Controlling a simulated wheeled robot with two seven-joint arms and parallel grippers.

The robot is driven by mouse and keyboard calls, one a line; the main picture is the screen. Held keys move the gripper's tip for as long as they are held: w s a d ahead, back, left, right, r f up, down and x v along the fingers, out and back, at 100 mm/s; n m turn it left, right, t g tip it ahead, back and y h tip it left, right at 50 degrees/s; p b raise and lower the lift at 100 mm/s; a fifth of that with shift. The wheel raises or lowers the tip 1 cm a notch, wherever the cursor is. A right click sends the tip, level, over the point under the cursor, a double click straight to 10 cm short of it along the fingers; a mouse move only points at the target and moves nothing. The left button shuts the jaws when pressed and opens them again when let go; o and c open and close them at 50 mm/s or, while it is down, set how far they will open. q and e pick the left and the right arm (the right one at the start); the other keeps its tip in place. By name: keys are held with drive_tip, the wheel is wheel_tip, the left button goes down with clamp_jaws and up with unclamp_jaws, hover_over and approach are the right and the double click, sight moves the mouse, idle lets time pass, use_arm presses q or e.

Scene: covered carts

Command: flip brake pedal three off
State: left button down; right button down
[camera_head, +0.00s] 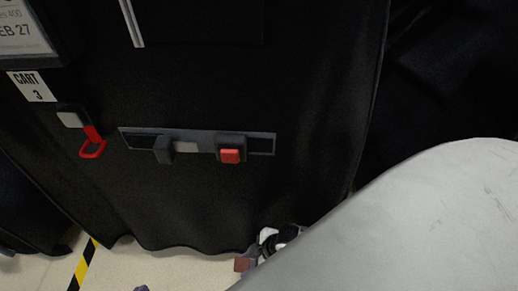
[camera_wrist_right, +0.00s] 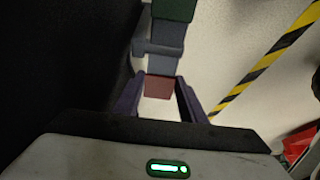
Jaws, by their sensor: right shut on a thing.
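The brake pedal shows in the right wrist view, with a dull red end (camera_wrist_right: 158,87), a blue-grey middle and a dark green far end. My right gripper (camera_wrist_right: 158,103) is at the red end, with its purple fingers on both sides and shut on it. In the head view a dull red block (camera_head: 243,264) shows below the cover's hem, beside a white and dark caster-like part. My pale right arm hides most of that corner. My left gripper cannot be made out.
The black covered cart (camera_head: 230,70) fills the middle; its label (camera_head: 31,86) reads CART 3. A red pull handle (camera_head: 92,148) and a bar with a red button (camera_head: 230,156) are on its front. Striped tape (camera_head: 83,265) marks the pale floor.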

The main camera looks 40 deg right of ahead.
use_arm(q)
drive_tip(key=shift+w+d+r, duration=0.1)
drive_tip(key=shift+d+r, duration=0.2)
drive_tip(key=shift+r, duration=0.1)
use_arm(e)
drive_tip(key=c, duration=1.1)
unclamp_jaws()
use_arm(q)
drive_tip(key=shift+s+f, duration=0.2)
drive_tip(key=shift+f, duration=0.15)
use_arm(e)
drive_tip(key=shift+d+r, duration=0.1)
drive_tip(key=shift+r, duration=0.15)
drive_tip(key=p+v, duration=0.4)
drive_tip(key=v, duration=0.2)
drive_tip(key=shift+s, duration=0.1)
use_arm(q)
drive_tip(key=shift+s+a+f+n+y+p, duration=0.15)
drive_tip(key=shift+a+y+p, duration=0.25)
drive_tip(key=shift+a, duration=0.45)
drive_tip(key=shift+s+a+r+n+y+p, duration=0.15)
drive_tip(key=shift+s+a+y+p, duration=0.25)
drive_tip(key=shift+a, duration=0.4)
use_arm(e)
drive_tip(key=shift+v, duration=1.9)
